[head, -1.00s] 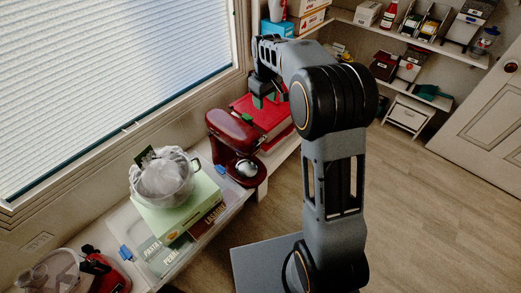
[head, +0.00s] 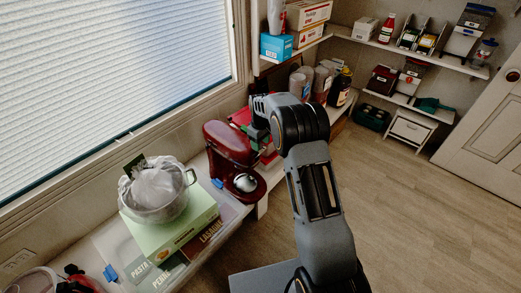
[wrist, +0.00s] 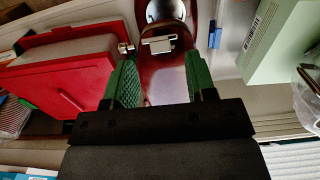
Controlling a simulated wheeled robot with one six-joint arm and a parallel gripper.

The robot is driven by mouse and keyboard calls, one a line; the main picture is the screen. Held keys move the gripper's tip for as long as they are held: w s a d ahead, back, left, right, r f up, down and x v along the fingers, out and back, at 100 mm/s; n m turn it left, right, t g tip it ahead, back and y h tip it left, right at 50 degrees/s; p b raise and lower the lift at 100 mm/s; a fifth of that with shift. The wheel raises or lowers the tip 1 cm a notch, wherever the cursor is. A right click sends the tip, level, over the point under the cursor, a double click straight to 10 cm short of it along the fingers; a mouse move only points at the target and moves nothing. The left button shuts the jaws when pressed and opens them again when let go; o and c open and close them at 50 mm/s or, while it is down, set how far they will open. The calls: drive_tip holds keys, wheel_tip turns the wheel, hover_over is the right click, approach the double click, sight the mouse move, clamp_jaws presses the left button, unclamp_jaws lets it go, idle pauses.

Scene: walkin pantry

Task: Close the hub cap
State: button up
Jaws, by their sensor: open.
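The red stand mixer (head: 226,146) stands on the counter in the head view, with a silver bowl (head: 245,182) in front. My gripper (head: 258,132) is just beside and behind the mixer in that view. In the wrist view, the open green-padded fingers of my gripper (wrist: 163,80) have the glossy dark-red mixer body (wrist: 166,86) between and beyond them. A small pale silver fitting (wrist: 160,45) shows on the mixer ahead of the fingertips, with a small metal knob (wrist: 125,47) to its left. I cannot tell whether the fitting is the hub cap, or whether the cap is open. Nothing is held.
A red box-like item (wrist: 55,75) lies close left of the fingers in the wrist view. Shelves with jars and boxes (head: 300,15) rise behind my arm. The floor to the right is open.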

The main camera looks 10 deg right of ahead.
drive_tip(key=shift+f, duration=1.6)
